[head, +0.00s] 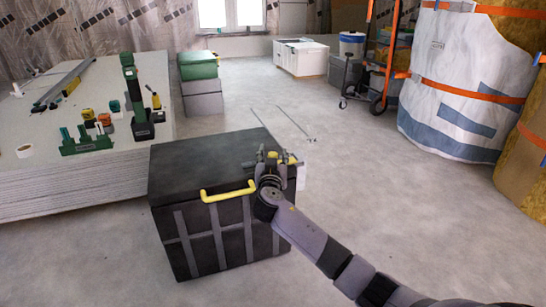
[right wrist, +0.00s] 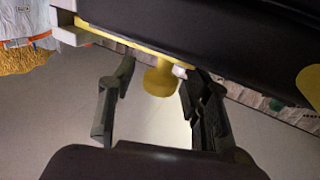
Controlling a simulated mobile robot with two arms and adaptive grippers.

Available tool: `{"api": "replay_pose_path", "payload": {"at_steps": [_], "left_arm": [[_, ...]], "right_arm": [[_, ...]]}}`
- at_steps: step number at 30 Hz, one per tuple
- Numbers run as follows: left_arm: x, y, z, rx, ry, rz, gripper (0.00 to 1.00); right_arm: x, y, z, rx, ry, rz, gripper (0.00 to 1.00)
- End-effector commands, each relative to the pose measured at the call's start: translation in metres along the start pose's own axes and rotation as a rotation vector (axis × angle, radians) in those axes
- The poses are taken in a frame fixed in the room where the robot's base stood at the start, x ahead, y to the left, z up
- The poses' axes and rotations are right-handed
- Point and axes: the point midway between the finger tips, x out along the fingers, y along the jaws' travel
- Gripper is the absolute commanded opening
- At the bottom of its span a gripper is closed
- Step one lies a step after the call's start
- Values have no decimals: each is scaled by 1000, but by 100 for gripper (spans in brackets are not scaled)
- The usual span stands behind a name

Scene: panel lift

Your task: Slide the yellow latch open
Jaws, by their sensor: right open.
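A black box (head: 205,165) with grey straps stands on the floor, its lid shut. A yellow handle (head: 228,191) is on its front side; part of a yellow piece, probably this handle, shows at the right edge of the right wrist view. The yellow latch (head: 291,160) is at the box's right side, partly hidden by my right gripper (head: 270,159). In the right wrist view, the latch's rounded yellow knob (right wrist: 159,79) shows between the open fingers of my right gripper (right wrist: 157,72), near their tips. I cannot tell whether either finger touches it. My left gripper is out of view.
A stack of panels (head: 70,184) with tools on it stands left of the box. Green and grey cases (head: 203,102) are behind it. Two thin rods (head: 283,124) lie on the floor. A hand truck (head: 381,95) and wrapped insulation (head: 450,75) stand at right. Floor right of the box is clear.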

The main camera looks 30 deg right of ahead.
Motion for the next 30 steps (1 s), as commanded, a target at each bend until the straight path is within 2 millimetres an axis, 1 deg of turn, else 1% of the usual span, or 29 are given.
{"api": "replay_pose_path", "payload": {"at_steps": [2,22,30], "left_arm": [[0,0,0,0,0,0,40],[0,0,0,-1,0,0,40],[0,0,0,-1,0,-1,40]], "right_arm": [[0,0,0,0,0,0,45],[0,0,0,0,0,0,0],[0,0,0,0,0,0,0]]}}
